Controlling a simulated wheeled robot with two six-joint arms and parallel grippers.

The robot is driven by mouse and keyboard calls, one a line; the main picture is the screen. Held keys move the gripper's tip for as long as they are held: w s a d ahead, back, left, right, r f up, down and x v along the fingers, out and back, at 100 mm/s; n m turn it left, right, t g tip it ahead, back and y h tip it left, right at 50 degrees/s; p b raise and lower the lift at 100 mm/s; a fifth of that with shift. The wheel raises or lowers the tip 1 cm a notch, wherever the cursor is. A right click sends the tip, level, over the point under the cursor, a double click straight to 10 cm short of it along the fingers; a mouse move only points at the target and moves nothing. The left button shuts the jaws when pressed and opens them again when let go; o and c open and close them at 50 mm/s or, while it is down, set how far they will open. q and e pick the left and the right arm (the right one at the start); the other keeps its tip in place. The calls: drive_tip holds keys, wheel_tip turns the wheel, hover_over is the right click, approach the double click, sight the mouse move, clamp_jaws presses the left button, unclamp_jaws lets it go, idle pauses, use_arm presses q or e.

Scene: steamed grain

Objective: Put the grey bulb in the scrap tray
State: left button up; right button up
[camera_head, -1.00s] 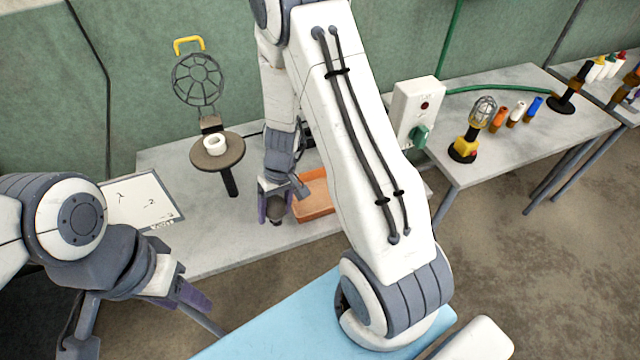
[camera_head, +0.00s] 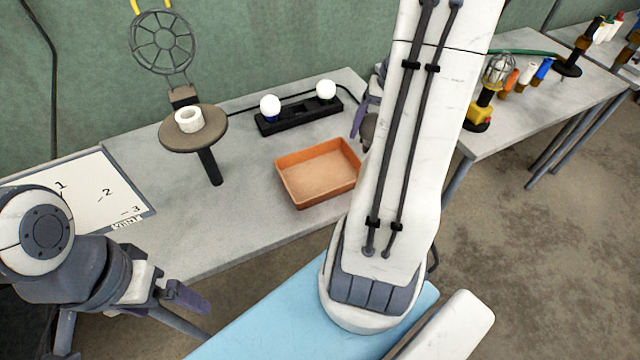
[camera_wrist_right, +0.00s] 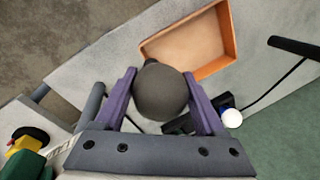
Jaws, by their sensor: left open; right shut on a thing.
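The grey bulb (camera_head: 369,129) is held in my right gripper (camera_head: 364,117), just right of the scrap tray, partly hidden by my arm in the head view. In the right wrist view the dark round bulb (camera_wrist_right: 161,92) sits between the two purple fingers of my right gripper (camera_wrist_right: 160,82). The orange scrap tray (camera_head: 330,191) lies empty on the grey bench; its wall also shows in the right wrist view (camera_wrist_right: 216,68), beyond the bulb. My left gripper (camera_head: 183,308) is open and empty at the lower left, in front of the bench.
A black holder (camera_head: 300,117) with two white bulbs stands behind the tray. A round stand (camera_head: 174,137) with a white ring is at left, beside a numbered board (camera_head: 85,205). A caged lamp (camera_head: 490,85) stands on the right bench.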

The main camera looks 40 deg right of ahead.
drive_tip(key=shift+w+a+f, duration=1.2)
drive_tip(key=shift+w+f, duration=0.15)
drive_tip(key=shift+f, duration=0.45)
drive_tip(key=shift+w+a+f, duration=1.2)
drive_tip(key=shift+w+f, duration=0.15)
drive_tip(key=shift+f, duration=0.5)
drive_tip(key=shift+w+a+f, duration=1.2)
drive_tip(key=shift+w+f, duration=0.15)
drive_tip(key=shift+f, duration=0.45)
drive_tip(key=shift+f, duration=0.15)
drive_tip(key=o, duration=1.4)
drive_tip(key=shift+c, duration=0.2)
drive_tip(key=shift+r+p, duration=0.3)
drive_tip(key=shift+r, duration=0.2)
drive_tip(key=p+v, duration=0.1)
drive_tip(key=v, duration=1)
drive_tip(key=shift+r, duration=0.2)
drive_tip(key=shift+d+f, duration=0.1)
